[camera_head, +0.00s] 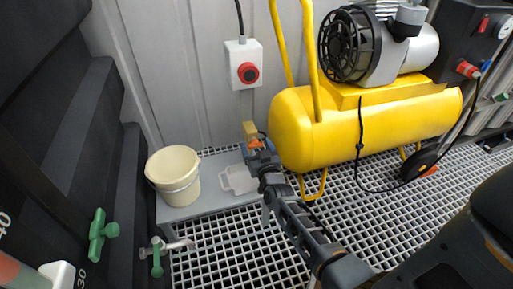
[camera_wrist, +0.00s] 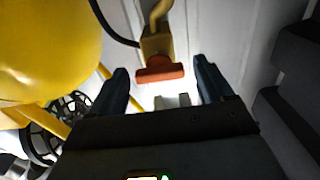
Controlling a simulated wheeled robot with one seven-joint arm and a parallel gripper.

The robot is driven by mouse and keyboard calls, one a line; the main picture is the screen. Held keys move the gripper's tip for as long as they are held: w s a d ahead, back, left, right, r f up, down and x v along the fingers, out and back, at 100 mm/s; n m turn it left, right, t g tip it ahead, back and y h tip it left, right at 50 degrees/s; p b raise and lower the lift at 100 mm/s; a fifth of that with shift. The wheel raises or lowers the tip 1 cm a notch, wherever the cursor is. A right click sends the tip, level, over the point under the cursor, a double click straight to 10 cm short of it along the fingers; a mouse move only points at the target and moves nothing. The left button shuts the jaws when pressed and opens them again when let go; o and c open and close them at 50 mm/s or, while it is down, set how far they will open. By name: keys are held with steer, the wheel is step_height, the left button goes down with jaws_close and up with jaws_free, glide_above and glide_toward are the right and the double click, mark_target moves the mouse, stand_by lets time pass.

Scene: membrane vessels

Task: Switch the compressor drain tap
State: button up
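The compressor drain tap shows in the wrist view as a brass body (camera_wrist: 157,42) with an orange-red handle (camera_wrist: 160,71). In the head view a brass-yellow piece (camera_head: 250,129) stands just beyond my gripper (camera_head: 260,146), at the left end of the yellow compressor tank (camera_head: 345,128). In the wrist view my gripper (camera_wrist: 160,66) is open, with one dark finger on each side of the handle and visible gaps on both sides. I cannot tell how deep the handle sits between the fingers. The tank also fills the upper left of the wrist view (camera_wrist: 45,45).
A cream bucket (camera_head: 174,174) and a white container (camera_head: 239,179) stand on a grey surface left of my arm. A red-button switch box (camera_head: 244,64) hangs on the wall. Green-handled valves (camera_head: 102,235) are at the lower left. White grating (camera_head: 215,250) covers the floor.

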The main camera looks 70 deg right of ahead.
steer(key=c, duration=1)
steer(key=shift+r+n+p, duration=0.1)
steer(key=shift+n+p, duration=0.3)
steer(key=shift+r+n+p, duration=0.1)
steer(key=shift+n+p, duration=0.7)
steer(key=shift+n, duration=0.1)
steer(key=n+p, duration=0.2)
steer(key=n, duration=0.2)
steer(key=shift+w+a+n+p, duration=0.1)
steer(key=shift+n+p, duration=0.2)
steer(key=n, duration=0.2)
steer(key=n+p, duration=0.1)
steer(key=n, duration=0.1)
steer(key=shift+f+n+p, duration=0.2)
steer(key=shift+n+p, duration=0.1)
steer(key=shift+f+n+p, duration=0.1)
steer(key=shift+n+p, duration=0.45)
steer(key=shift+n, duration=1.55)
